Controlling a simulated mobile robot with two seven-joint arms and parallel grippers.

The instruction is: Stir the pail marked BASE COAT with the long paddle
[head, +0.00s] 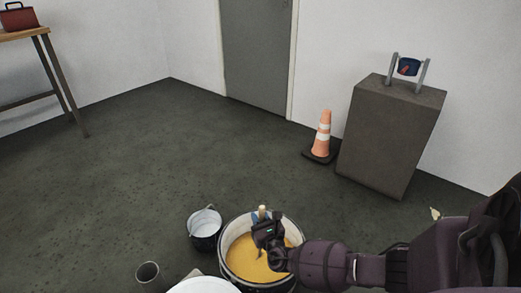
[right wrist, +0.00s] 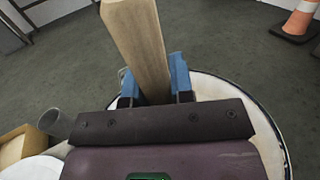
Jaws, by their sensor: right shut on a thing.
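A large pail (head: 228,258) with a pale inner wall holds yellow-orange liquid, low in the middle of the head view. No BASE COAT marking can be read. My right gripper (head: 264,222) is over the pail, shut on the wooden paddle (head: 262,210). In the right wrist view the paddle (right wrist: 138,42) rises between the blue fingertips (right wrist: 158,88), slightly tilted. The pail's pale rim (right wrist: 270,140) curves behind the gripper there. The paddle's lower end is hidden, so I cannot tell how deep it sits. My left gripper is not in view.
A smaller dark pail (head: 204,228) with pale contents stands left of the large pail. A grey cup (head: 148,275) and a white round thing (head: 203,286) are nearer. A traffic cone (head: 322,135) stands by a grey pedestal (head: 390,140). The floor beyond is clear.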

